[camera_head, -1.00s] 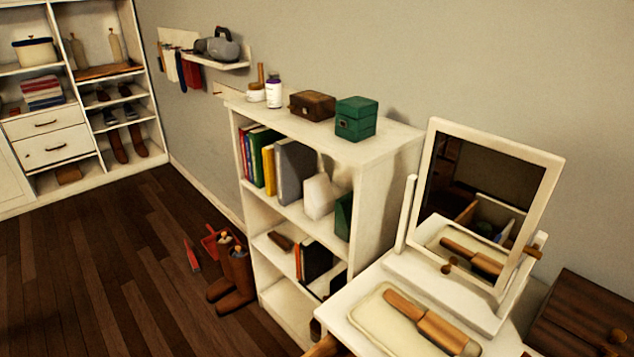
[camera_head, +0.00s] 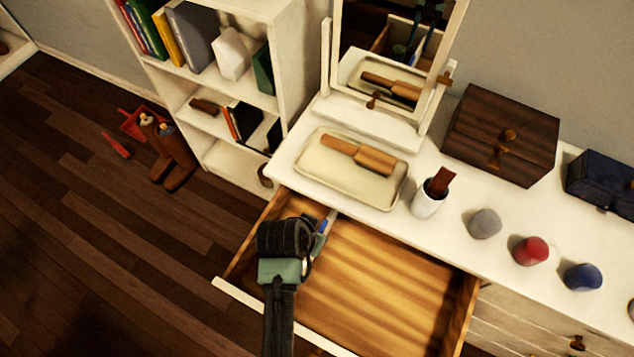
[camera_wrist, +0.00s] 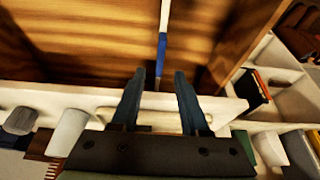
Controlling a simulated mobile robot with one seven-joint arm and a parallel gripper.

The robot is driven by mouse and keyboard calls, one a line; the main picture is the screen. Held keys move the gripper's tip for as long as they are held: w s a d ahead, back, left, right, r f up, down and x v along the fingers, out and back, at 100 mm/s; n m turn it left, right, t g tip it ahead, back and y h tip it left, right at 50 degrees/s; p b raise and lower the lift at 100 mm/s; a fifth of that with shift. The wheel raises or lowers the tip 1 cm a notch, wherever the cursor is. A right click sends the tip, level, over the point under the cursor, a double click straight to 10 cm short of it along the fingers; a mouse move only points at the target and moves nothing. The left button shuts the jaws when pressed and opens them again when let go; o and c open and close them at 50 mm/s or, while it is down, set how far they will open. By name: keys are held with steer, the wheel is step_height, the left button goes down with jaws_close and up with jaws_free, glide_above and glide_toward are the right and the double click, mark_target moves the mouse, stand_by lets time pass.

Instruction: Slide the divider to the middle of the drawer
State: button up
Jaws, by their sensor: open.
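The open wooden drawer (camera_head: 385,285) pulls out from under the white dresser top. The divider is a thin white and blue strip (camera_head: 329,220) near the drawer's left side, partly hidden behind my gripper. In the wrist view the divider (camera_wrist: 162,45) runs lengthwise over the wooden drawer floor (camera_wrist: 90,40). My gripper (camera_wrist: 159,73) is open, with one dark finger on each side of the divider's line. I cannot tell whether either finger touches it. In the head view my arm reaches over the drawer's left part, and its body hides the fingertips.
A cream tray (camera_head: 385,185) with a wooden-handled brush, a white cup (camera_head: 428,203) and a mirror stand on the dresser top. A wooden box (camera_head: 500,135) and several small coloured items sit to the right. A white bookshelf (camera_head: 300,70) stands at left. The drawer's right part is empty.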

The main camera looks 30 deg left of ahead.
steer(key=shift+x, duration=3.05)
steer(key=shift+c, duration=0.2)
jaws_close()
